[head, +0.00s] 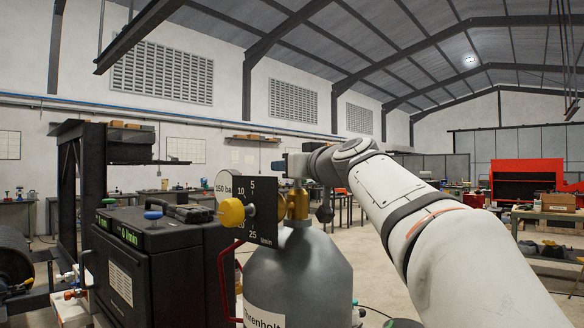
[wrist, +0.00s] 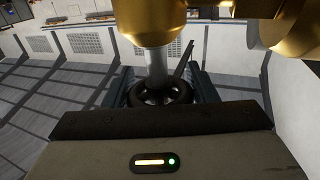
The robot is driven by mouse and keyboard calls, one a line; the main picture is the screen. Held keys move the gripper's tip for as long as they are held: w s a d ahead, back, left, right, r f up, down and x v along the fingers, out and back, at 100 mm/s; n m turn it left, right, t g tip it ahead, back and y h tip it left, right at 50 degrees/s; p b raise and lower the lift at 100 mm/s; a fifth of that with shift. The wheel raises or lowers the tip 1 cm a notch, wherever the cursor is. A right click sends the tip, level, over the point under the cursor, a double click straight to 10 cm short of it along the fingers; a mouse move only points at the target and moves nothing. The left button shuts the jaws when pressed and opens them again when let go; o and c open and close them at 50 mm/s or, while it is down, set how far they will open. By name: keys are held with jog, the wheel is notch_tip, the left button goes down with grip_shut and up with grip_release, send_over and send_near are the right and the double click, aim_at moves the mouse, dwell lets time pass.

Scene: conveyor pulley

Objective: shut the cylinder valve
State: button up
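The grey gas cylinder (head: 297,272) stands upright in the lower middle of the head view, with a brass valve (head: 298,204) on top. In the wrist view the brass valve body (wrist: 150,22) fills the top, and a metal stem runs from it to a dark round handwheel (wrist: 160,93). My gripper (head: 287,166) is at the valve's top in the head view. In the wrist view the fingers of my gripper (wrist: 160,88) stand on both sides of the handwheel, very close to it. I cannot tell whether they press on it. The handwheel is not clearly visible in the head view.
A round gauge (head: 225,184), a black scale plate (head: 262,200) and a yellow knob (head: 231,212) sit left of the valve. A black machine (head: 140,262) with a blue knob stands further left. Workbenches line the hall, and open floor lies behind the cylinder.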

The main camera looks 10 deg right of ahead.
jog(key=o, duration=0.4)
jog(key=b+v, duration=0.2)
jog(key=v, duration=0.6)
dwell(0.4)
